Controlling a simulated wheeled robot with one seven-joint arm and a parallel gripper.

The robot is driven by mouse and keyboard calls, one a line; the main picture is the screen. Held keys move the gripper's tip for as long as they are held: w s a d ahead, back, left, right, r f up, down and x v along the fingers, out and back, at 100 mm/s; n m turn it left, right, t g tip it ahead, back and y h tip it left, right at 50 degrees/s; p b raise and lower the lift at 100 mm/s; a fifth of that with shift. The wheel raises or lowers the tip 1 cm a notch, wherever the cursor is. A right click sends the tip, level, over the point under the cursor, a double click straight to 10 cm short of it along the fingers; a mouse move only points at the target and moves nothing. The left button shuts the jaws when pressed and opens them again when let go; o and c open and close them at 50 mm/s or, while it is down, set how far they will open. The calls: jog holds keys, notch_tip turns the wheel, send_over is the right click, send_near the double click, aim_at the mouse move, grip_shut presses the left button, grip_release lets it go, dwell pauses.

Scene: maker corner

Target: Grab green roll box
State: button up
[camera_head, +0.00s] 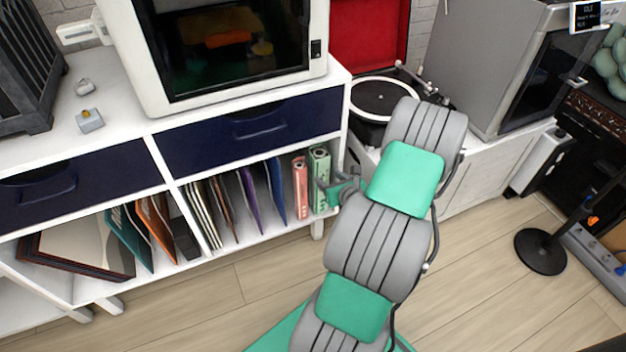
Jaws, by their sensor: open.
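The green roll box (319,171) stands upright at the right end of the lower cubby in the white shelf unit. A pink-red box of similar shape (300,188) stands just to its left. My gripper (326,188) is at the right end of the cubby, in front of the green box. Its fingers are open, pointing left, and overlap the box's lower part in this view. I cannot tell from this angle whether they touch the box or sit around it. My arm covers the area right of the cubby.
Folders and thin books (250,192) lean in the same cubby. Navy drawers (250,133) sit directly above it. The shelf's right side panel (341,135) is close to my gripper. A turntable (381,99) stands behind my arm. The wooden floor (220,300) in front is clear.

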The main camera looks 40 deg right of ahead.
aim_at(322, 175)
jog(key=b+x, duration=0.1)
jog(key=x, duration=0.1)
jog(key=b+x, duration=0.1)
jog(key=x, duration=0.1)
jog(key=b+x, duration=0.1)
jog(key=x, duration=0.2)
jog(key=shift+w+a+f, duration=0.1)
jog(key=shift+w+a, duration=0.05)
jog(key=shift+a, duration=0.25)
jog(key=shift+w+d, duration=0.1)
jog(key=shift+w, duration=0.15)
grip_shut()
jog(key=shift+d, duration=0.1)
